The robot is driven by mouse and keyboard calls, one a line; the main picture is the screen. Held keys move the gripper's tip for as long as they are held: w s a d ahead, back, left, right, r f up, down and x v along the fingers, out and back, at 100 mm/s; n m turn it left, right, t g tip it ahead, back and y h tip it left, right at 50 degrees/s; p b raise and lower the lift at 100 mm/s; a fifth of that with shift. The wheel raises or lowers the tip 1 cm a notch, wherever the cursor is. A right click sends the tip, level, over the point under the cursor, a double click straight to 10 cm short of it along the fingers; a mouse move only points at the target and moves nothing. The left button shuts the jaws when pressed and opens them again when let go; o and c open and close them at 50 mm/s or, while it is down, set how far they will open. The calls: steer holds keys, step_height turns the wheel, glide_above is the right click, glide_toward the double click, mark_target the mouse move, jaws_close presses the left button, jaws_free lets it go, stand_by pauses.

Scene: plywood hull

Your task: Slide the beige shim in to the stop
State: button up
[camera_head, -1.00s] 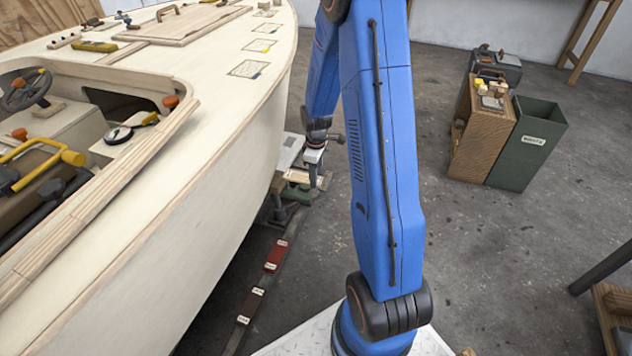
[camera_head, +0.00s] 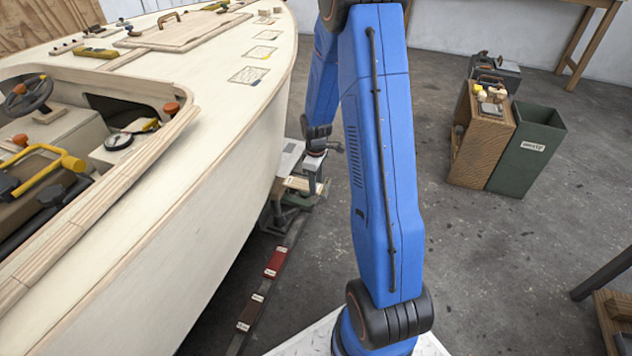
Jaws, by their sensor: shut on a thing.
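My gripper (camera_head: 313,186) is small in the view, beside the hull's right side and partly behind my blue arm. It points down and is shut on a small beige piece, which looks like the beige shim (camera_head: 297,184). The shim lies about level at a grey-green stand (camera_head: 278,215) close to the hull. The stop and the shim's inner end are not clear at this size, so I cannot tell whether they touch.
The plywood hull (camera_head: 215,150) fills the left. A dark rail (camera_head: 240,327) with a red block (camera_head: 276,262) and brown blocks runs along the floor. A wooden cabinet (camera_head: 482,140) and green bin (camera_head: 527,150) stand right; open floor lies between.

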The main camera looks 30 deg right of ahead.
mark_target(294, 182)
step_height(294, 182, down, 9)
stand_by(1.9)
steer(key=shift+a, duration=0.1)
steer(key=shift+w+a, duration=1.1)
steer(key=shift+w, duration=0.3)
steer(key=shift+w+a, duration=1.05)
steer(key=shift+w, duration=0.3)
steer(key=shift+w+a, duration=1.1)
steer(key=shift+w, duration=0.3)
steer(key=o, duration=1.2)
steer(key=shift+r, duration=0.15)
steer(key=shift+s+d+r, duration=0.2)
steer(key=shift+s+r, duration=0.05)
steer(key=shift+r, duration=0.55)
steer(key=shift+s+d+r, duration=0.2)
steer(key=shift+s+r, duration=0.1)
steer(key=shift+r, duration=0.5)
steer(key=shift+s+d+r, duration=0.2)
steer(key=shift+s+r, duration=0.05)
steer(key=shift+r, duration=0.55)
